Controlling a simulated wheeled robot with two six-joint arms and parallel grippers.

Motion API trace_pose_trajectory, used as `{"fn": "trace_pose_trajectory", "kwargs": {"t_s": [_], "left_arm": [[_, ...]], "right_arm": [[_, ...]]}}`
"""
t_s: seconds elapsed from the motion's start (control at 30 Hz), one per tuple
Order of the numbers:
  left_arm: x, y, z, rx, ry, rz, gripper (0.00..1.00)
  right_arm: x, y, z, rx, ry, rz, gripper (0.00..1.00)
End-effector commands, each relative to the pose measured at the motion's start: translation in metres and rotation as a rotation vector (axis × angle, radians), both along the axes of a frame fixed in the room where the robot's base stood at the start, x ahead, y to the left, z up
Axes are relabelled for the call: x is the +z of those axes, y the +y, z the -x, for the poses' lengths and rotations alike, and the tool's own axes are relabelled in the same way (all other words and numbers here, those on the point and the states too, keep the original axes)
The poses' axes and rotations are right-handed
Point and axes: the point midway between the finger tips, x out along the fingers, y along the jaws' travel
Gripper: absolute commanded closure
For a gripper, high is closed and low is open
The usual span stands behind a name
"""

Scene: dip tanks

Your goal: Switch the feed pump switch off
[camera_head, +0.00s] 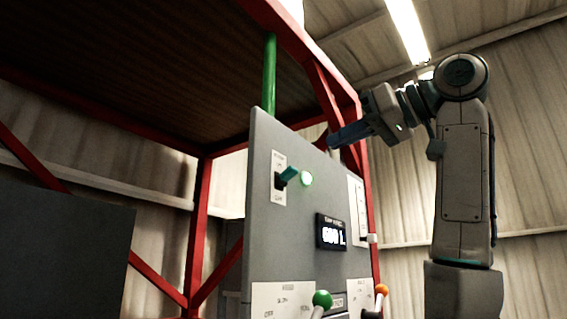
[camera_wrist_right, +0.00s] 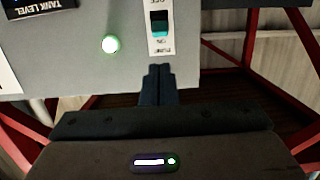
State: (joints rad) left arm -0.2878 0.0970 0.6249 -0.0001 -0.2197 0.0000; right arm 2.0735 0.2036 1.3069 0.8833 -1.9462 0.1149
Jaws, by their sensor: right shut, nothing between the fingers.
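The pump switch (camera_head: 288,174) is a teal lever on a white label plate at the upper left of the grey control panel (camera_head: 270,235). In the head view its lever sticks out and up. In the right wrist view the switch (camera_wrist_right: 159,23) shows upside down, its teal end towards the ON mark. A round lamp (camera_head: 307,178) beside it glows green; it also shows in the wrist view (camera_wrist_right: 110,44). My right gripper (camera_head: 333,140) is shut and empty, above and right of the switch in the head view, apart from it. My left gripper is not in view.
A lit level display (camera_head: 332,232) sits mid-panel. A green-knobbed lever (camera_head: 322,299) and an orange-knobbed lever (camera_head: 381,290) stand low on the panel. Red frame posts (camera_head: 197,240) and a green pipe (camera_head: 269,75) stand around it.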

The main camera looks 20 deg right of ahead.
Motion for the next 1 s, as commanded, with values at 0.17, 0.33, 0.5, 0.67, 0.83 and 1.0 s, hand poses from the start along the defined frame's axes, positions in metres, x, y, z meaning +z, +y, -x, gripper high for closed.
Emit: {"fn": "trace_pose_trajectory", "kwargs": {"t_s": [0.17, 0.33, 0.5, 0.67, 0.83, 1.0], "left_arm": [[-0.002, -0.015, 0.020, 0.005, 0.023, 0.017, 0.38], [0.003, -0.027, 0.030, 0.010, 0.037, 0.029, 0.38], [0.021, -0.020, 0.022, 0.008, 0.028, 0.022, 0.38], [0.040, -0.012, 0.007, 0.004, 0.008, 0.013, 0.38], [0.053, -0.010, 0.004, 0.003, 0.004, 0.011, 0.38], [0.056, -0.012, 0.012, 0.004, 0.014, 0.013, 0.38]], "right_arm": [[0.000, 0.000, 0.000, -0.001, -0.001, 0.000, 1.00], [0.000, 0.005, -0.007, 0.000, 0.002, 0.000, 1.00], [-0.001, 0.022, -0.029, 0.002, 0.004, 0.001, 1.00], [-0.006, 0.040, -0.052, 0.002, 0.005, 0.001, 1.00], [-0.011, 0.054, -0.070, 0.001, 0.002, 0.000, 1.00], [-0.014, 0.060, -0.077, 0.000, -0.001, -0.001, 1.00]]}}
